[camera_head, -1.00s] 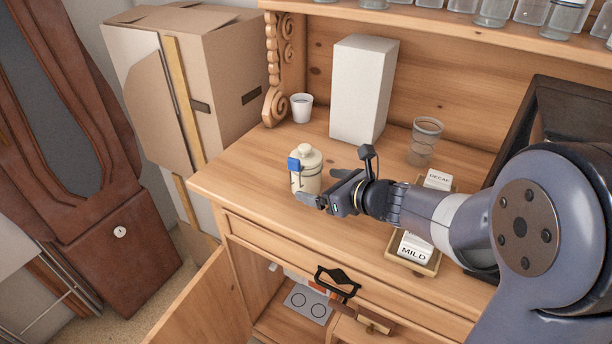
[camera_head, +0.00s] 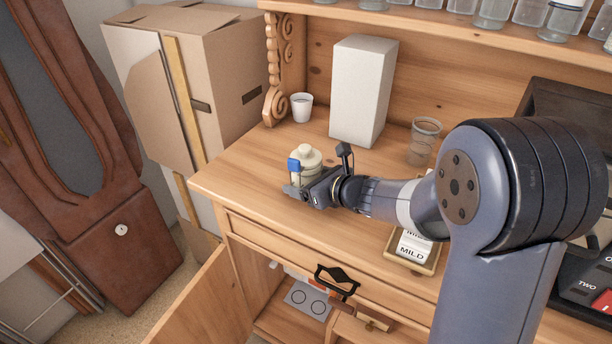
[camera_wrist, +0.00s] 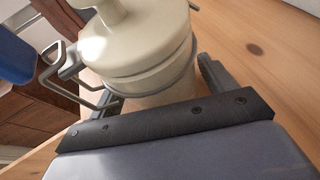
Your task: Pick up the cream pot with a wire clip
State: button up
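The cream pot (camera_head: 307,158) with a round knob lid stands upright on the dresser top, near its left end. A blue tag (camera_head: 294,165) shows at its left side. In the wrist view the pot (camera_wrist: 140,45) fills the upper middle, with the wire clip (camera_wrist: 72,75) on its left side. My gripper (camera_head: 304,186) is low at the pot, in front of its lower body. Its fingers are apart; the right one (camera_wrist: 214,76) lies beside the pot with a narrow gap. The other finger is largely hidden near the clip. The pot's base is hidden.
A white cup (camera_head: 301,108), a tall white box (camera_head: 362,90) and a clear glass (camera_head: 424,141) stand behind. A tray (camera_head: 411,258) with labelled packets lies beneath my arm. A cabinet door (camera_head: 196,305) hangs open below. The dresser top left of the pot is clear.

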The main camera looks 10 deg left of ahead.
jog(key=c, duration=1.3)
jog(key=shift+r, duration=0.2)
